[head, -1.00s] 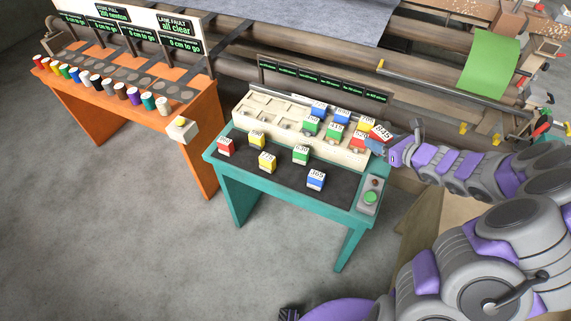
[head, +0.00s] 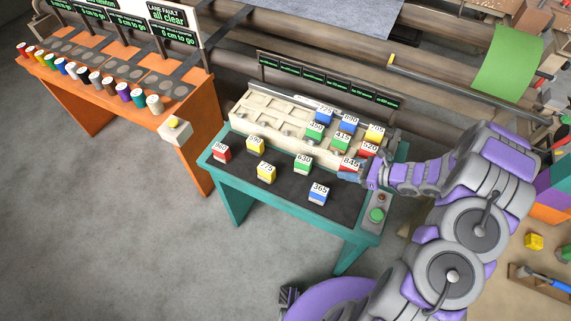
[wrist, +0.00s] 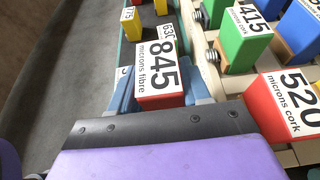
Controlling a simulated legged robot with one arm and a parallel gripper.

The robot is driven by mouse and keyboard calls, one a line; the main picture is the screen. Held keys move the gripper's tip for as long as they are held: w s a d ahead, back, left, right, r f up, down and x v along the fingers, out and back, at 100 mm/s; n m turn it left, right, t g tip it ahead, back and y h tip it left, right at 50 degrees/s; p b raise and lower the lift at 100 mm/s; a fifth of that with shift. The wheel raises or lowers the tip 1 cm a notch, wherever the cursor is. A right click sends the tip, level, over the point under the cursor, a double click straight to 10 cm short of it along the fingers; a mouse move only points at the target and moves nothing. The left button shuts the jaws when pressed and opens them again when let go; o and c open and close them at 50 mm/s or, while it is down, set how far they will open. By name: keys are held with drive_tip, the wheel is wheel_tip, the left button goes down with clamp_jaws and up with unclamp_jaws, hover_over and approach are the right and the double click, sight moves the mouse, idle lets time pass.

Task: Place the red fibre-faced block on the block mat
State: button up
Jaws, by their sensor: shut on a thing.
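The red fibre-faced block (head: 347,168), its white label reading 845, is held in my gripper (head: 362,172) over the right part of the dark block mat (head: 290,187). In the wrist view the red block (wrist: 160,103) sits between the blue-grey fingers, with "845 microns fibre" readable. It is close to the front of the cream rack. I cannot tell whether its underside touches the mat. The mat also shows in the wrist view (wrist: 80,80).
Several blocks stand on the mat, including green 630 (head: 303,165) and blue 365 (head: 318,194). The cream rack (head: 270,119) behind holds several more, including red 520 (head: 367,152). A green button (head: 377,215) is at the table's right end. The mat right of blue 365 is clear.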

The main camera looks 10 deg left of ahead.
drive_tip(key=shift+w, duration=0.25)
drive_tip(key=shift+w+d, duration=0.1)
drive_tip(key=shift+d, duration=0.15)
drive_tip(key=shift+d+f, duration=0.45)
drive_tip(key=shift+f, duration=0.05)
drive_tip(key=f, duration=0.4)
drive_tip(key=shift+a, duration=0.2)
drive_tip(key=shift+a+f+b, duration=0.3)
drive_tip(key=shift+f+b, duration=0.05)
drive_tip(key=shift+f, duration=0.6)
drive_tip(key=f, duration=0.3)
drive_tip(key=shift+d+f, duration=0.15)
drive_tip(key=shift+d, duration=0.2)
drive_tip(key=o, duration=1.1)
drive_tip(key=shift+a, duration=0.25)
drive_tip(key=shift+o, duration=0.2)
drive_tip(key=shift+d, duration=0.1)
